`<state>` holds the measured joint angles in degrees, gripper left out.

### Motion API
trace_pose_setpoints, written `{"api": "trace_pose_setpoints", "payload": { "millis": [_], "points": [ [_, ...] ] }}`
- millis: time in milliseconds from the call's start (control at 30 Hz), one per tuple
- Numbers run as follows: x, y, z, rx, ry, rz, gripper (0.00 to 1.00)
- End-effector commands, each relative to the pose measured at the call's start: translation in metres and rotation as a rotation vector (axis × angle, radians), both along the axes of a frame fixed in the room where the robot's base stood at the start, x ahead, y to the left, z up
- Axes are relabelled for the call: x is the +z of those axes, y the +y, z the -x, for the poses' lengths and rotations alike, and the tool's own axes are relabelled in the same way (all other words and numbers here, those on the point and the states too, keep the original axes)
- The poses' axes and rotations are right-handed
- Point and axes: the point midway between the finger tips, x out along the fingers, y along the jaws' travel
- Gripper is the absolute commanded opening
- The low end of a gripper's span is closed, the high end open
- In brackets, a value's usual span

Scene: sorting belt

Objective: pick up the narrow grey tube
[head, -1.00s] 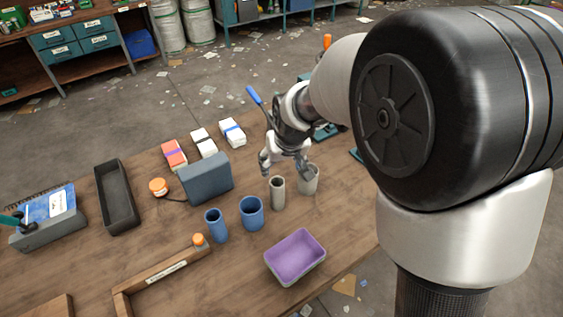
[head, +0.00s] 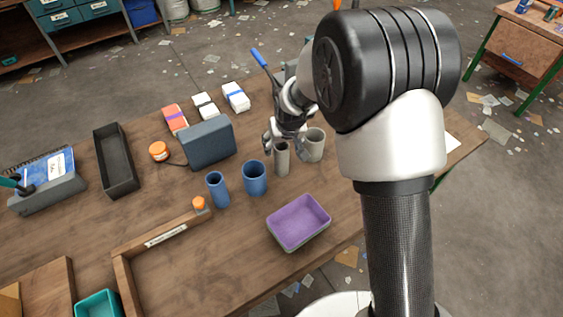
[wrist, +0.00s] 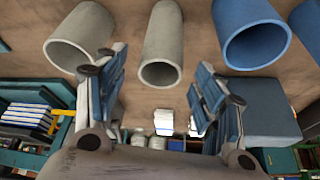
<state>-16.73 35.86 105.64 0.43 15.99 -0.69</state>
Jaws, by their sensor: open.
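The narrow grey tube (head: 282,163) stands upright on the wooden table, between the wide grey tube (head: 316,146) and the wide blue tube (head: 255,178). My gripper (head: 285,146) is open and empty at the tube's upper end, partly covering it in the head view. In the wrist view the narrow grey tube (wrist: 163,42) lies in line with the gap between the open fingers of my gripper (wrist: 160,72). Its open end faces the camera. Contact with the fingers cannot be made out. The wide grey tube (wrist: 85,35) is close beside one finger.
A narrow blue tube (head: 217,193) stands left of the wide blue one. A purple-lined tray (head: 327,216) lies in front. A blue-grey block (head: 208,145), white boxes (head: 236,97) and a black tray (head: 108,160) are farther left and back.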

Motion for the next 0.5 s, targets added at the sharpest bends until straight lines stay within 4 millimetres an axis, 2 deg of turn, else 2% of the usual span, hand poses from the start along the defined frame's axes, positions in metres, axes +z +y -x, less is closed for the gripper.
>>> {"api": "trace_pose_setpoints", "payload": {
  "millis": [33, 100, 333, 500],
  "points": [
    [-0.0101, 0.0010, -0.0027, 0.000, 0.001, 0.000, 0.63],
    [-0.0142, 0.0019, -0.0052, 0.000, 0.000, 0.000, 0.63],
    [-0.0134, 0.0022, -0.0057, 0.000, -0.001, 0.000, 0.62],
    [-0.0134, 0.0021, -0.0055, 0.000, 0.000, 0.000, 0.51]
  ]
}}
